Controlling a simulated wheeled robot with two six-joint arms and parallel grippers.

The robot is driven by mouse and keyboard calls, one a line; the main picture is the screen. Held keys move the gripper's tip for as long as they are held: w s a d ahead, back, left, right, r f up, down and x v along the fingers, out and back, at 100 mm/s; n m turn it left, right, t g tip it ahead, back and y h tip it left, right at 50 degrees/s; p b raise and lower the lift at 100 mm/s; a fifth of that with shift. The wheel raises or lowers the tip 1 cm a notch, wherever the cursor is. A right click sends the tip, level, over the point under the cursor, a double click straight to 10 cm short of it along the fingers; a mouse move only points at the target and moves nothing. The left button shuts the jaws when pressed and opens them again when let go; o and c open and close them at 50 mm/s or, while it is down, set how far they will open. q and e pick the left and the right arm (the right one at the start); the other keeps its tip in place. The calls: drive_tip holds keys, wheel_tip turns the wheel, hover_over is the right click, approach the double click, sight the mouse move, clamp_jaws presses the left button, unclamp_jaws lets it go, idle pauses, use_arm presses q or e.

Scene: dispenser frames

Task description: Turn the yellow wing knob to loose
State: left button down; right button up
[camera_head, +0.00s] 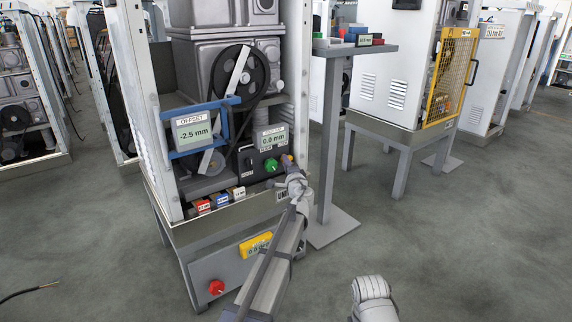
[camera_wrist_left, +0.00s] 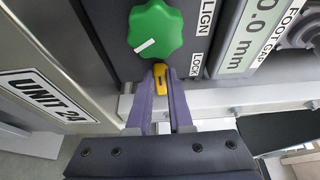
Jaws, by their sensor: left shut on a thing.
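The yellow wing knob (camera_wrist_left: 160,74) is between the two purple-grey fingertips of my left gripper (camera_wrist_left: 163,84) in the left wrist view, just below the green knob (camera_wrist_left: 155,30). The gripper is shut on it. A label reading LOCK (camera_wrist_left: 196,64) is beside the yellow knob. In the head view my left gripper (camera_head: 291,165) reaches the lower right of the open machine, by the green knob (camera_head: 271,164). The yellow knob is mostly hidden there.
A foot gap display (camera_head: 272,138) reads 0.0 mm and an offset display (camera_head: 194,131) in a blue frame reads -2.5 mm. Several small blocks (camera_head: 222,200) stand on the sill. A red knob (camera_head: 216,287) is below. A post (camera_head: 327,150) with a shelf stands to the right.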

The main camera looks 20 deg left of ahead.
use_arm(q)
drive_tip(key=c, duration=1.1)
unclamp_jaws()
drive_tip(key=shift+s, duration=0.1)
drive_tip(key=v, duration=0.7)
drive_tip(key=shift+s+d, duration=0.2)
drive_tip(key=shift+s, duration=0.15)
